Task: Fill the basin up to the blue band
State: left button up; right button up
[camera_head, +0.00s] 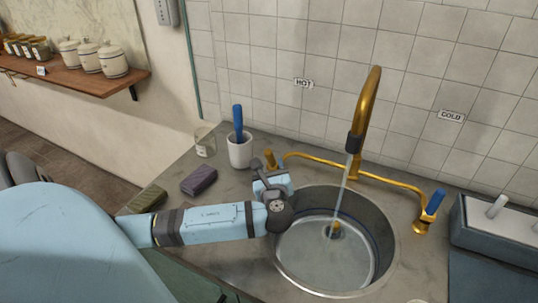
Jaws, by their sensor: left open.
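The round steel basin (388,225) is set in the grey counter. A stream of water (340,196) falls into it from the curved brass spout (371,95). Clear water (318,262) lies in the basin, and a brass drain piece shows under the stream. A thin dark blue line (374,243) runs round the inner wall; the exact water level against it is hard to tell. My left gripper (269,172) is open at the brass tap (270,158) on the HOT side, partly hiding it; contact is unclear. The COLD-side tap has a blue lever (435,202). My right gripper is out of view.
A blue-grey rack (495,235) stands at right. The tiled wall (300,45) closes the back.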

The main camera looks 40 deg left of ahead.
aim_at(270, 158)
pick_arm(q)
jog(key=x, duration=0.4)
jog(key=shift+w+a, duration=0.2)
jog(key=shift+w, duration=0.05)
jog(key=shift+w+a, duration=0.4)
jog(key=shift+a, duration=0.1)
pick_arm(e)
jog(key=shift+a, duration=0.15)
